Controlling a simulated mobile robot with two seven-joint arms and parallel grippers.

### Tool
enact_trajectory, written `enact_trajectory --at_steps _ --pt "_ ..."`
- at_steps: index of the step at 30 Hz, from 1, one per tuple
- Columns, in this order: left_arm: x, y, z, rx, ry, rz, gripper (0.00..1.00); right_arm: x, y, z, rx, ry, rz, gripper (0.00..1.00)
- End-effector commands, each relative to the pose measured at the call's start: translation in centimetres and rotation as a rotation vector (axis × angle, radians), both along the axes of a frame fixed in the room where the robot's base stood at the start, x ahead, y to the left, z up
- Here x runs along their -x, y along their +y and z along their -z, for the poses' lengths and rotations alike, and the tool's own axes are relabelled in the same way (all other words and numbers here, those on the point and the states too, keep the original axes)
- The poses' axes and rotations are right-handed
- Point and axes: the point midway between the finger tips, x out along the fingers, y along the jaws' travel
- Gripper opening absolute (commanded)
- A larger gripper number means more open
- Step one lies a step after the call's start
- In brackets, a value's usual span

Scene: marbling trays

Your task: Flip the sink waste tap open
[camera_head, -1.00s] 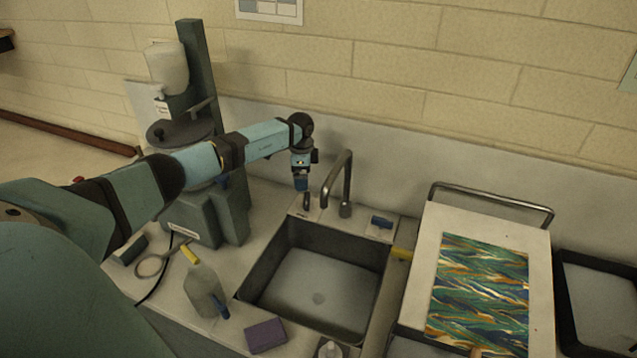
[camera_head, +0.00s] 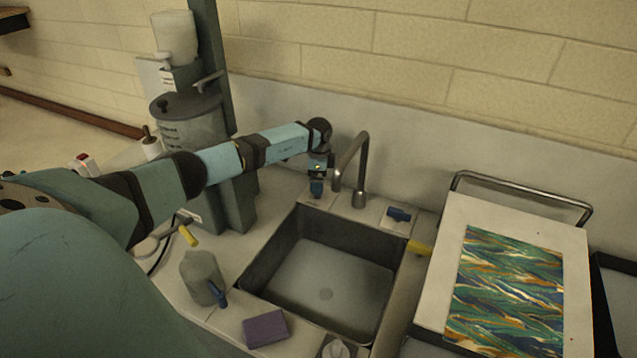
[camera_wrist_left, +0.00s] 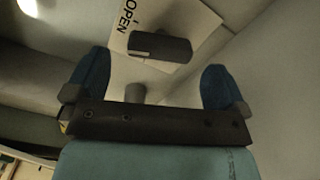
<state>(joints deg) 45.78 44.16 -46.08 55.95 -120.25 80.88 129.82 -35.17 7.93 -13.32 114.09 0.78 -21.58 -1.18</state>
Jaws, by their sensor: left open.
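My left gripper (camera_head: 317,188) hangs fingers-down at the back left corner of the sink, just left of the faucet. In the left wrist view its two blue fingertips (camera_wrist_left: 152,78) are spread wide with nothing between them. A dark lever (camera_wrist_left: 160,47) on a white plate marked OPEN (camera_wrist_left: 190,18) shows beyond the fingers, apart from them. In the head view, a blue-handled lever (camera_head: 399,214) sits on a pale plate right of the faucet. I cannot tell whether it is the lever in the wrist view. My right gripper is out of view.
The curved faucet (camera_head: 361,165) stands close right of my gripper, behind the empty sink (camera_head: 325,265). A bottle (camera_head: 200,275) and a purple sponge (camera_head: 265,328) are at the front. A board with a marbled sheet (camera_head: 505,290) is on the right.

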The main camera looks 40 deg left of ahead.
Motion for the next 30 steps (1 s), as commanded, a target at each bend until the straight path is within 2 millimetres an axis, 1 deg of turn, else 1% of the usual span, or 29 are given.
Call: enact_trajectory --at_steps 1,3,6,9,17,18,23,27,30 --pt "0.0 0.0 1.8 0.0 0.0 0.0 1.0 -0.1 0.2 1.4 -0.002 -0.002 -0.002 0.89" --pt "0.0 0.0 2.7 0.0 0.0 0.0 1.0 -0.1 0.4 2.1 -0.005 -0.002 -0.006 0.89" --pt "0.0 0.0 3.5 0.001 -0.001 0.0 1.0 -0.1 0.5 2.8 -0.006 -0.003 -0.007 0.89" --pt "0.0 0.0 3.8 0.001 -0.001 0.0 1.0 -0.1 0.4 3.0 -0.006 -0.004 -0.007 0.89" --pt "0.0 0.0 3.8 0.0 0.0 0.0 1.0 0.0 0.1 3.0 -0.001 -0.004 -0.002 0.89" --pt "0.0 0.0 3.8 0.0 0.0 0.0 0.91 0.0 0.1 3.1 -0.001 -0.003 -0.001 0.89" --pt "0.0 0.0 3.8 0.0 0.0 0.0 0.54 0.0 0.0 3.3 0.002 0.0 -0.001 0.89" --pt "0.0 0.0 3.8 0.0 0.0 0.011 0.53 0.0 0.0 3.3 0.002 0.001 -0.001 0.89" --pt "0.0 0.0 3.8 -0.001 0.001 0.081 0.53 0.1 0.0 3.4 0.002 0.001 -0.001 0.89"
